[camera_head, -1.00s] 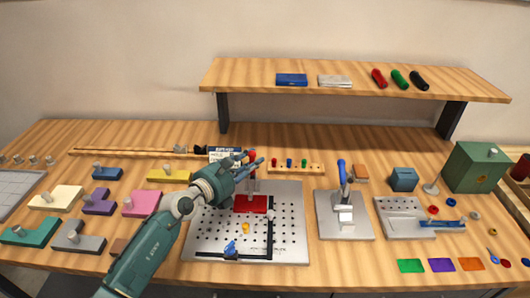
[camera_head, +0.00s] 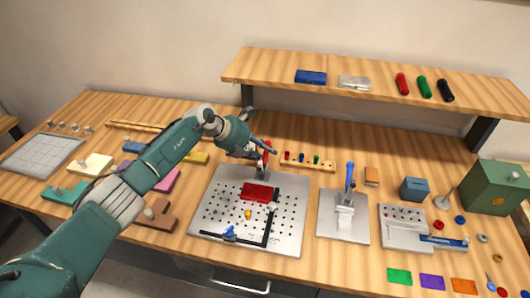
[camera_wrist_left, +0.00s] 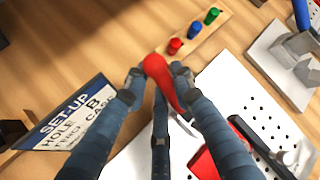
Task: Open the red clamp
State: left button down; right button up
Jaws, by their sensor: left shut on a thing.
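The red clamp's handle (camera_head: 266,146) stands up at the back edge of the perforated metal plate (camera_head: 215,205). My left gripper (camera_head: 260,152) reaches it from the back left and is shut on it. In the left wrist view, the red handle (camera_wrist_left: 158,70) lies between the blue-grey fingers, its rounded end towards the top of the picture. The clamp's lower part is mostly hidden by the fingers. A red block (camera_head: 258,192) lies on the plate in front of the clamp. My right gripper is not in view.
A set-up card (camera_wrist_left: 75,115) stands close to the left of my fingers. A wooden strip with coloured pegs (camera_head: 307,160) lies behind the plate. A blue-handled clamp (camera_head: 349,178) stands on a plate to the right. The shelf (camera_head: 380,100) overhangs the back.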

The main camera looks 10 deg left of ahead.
pick_arm(q)
jog(key=shift+s+d+f+g+b, duration=0.1)
jog(key=shift+s+f+g+b, duration=0.1)
jog(key=shift+f+g+b, duration=0.4)
jog(key=shift+f, duration=0.2)
jog(key=c, duration=1.6)
grip_release()
jog(key=shift+o, duration=0.6)
jog(key=shift+w+d+r, duration=0.1)
jog(key=shift+w, duration=0.05)
jog(key=shift+w+r, duration=0.1)
jog(key=shift+a+r, duration=0.3)
jog(key=shift+r, duration=0.05)
jog(key=v, duration=1.1)
jog(key=shift+s, duration=0.25)
